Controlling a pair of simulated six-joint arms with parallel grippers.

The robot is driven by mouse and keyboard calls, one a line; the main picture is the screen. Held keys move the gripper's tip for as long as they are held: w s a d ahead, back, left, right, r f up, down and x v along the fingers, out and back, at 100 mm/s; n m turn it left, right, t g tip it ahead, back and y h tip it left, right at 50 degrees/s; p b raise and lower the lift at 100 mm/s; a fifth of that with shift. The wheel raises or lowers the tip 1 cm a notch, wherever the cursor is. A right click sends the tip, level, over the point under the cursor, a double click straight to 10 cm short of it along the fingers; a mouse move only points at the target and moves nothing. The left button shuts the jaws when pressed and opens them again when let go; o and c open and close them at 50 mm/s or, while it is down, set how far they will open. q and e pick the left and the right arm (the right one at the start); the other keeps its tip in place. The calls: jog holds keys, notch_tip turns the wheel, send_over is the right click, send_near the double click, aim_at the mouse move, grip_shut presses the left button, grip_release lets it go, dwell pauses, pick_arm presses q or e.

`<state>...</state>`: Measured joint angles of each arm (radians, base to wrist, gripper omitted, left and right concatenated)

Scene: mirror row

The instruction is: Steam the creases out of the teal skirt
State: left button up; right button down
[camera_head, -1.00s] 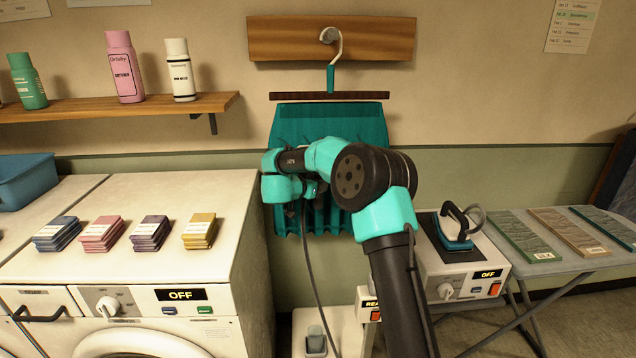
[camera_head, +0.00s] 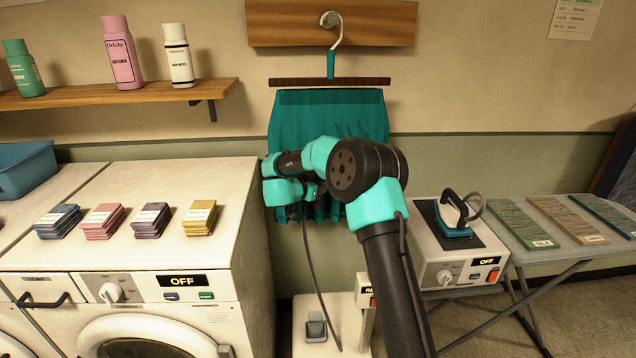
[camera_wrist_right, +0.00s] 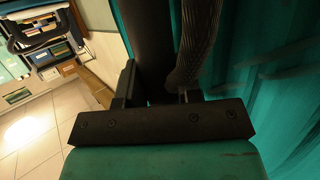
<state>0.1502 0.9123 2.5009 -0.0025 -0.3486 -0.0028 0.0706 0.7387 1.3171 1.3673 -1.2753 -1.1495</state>
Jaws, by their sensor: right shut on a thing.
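The teal skirt (camera_head: 300,112) hangs from a hanger (camera_head: 332,62) on the wall. A few dark crease lines show on it right of centre. Its lower part is largely covered by my right arm. My right gripper (camera_wrist_right: 157,92) is shut on the dark steamer handle (camera_wrist_right: 150,35), beside a ribbed hose (camera_wrist_right: 197,40). In the right wrist view the skirt (camera_wrist_right: 275,110) fills the right side, with faint creases. The steaming head is hidden, so I cannot tell whether it touches the cloth. In the head view the hose (camera_head: 318,270) hangs toward a white base unit (camera_head: 300,335).
A washer (camera_head: 185,262) with several folded stacks stands left of the skirt. An iron (camera_head: 456,222) sits on a white station at right, beside a folding table (camera_head: 545,262) with several flat pieces. A shelf (camera_head: 120,97) with bottles is at upper left.

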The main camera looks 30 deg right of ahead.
jog(key=shift+f, duration=11.65)
jog(key=shift+s+a, duration=0.4)
jog(key=shift+s, duration=0.35)
jog(key=shift+s+a, duration=0.4)
jog(key=shift+s, duration=0.3)
jog(key=shift+s+a, duration=0.4)
jog(key=shift+s, duration=0.35)
jog(key=s+d, duration=0.4)
jog(key=d, duration=0.8)
jog(key=shift+s, duration=0.35)
jog(key=shift+w+d, duration=0.2)
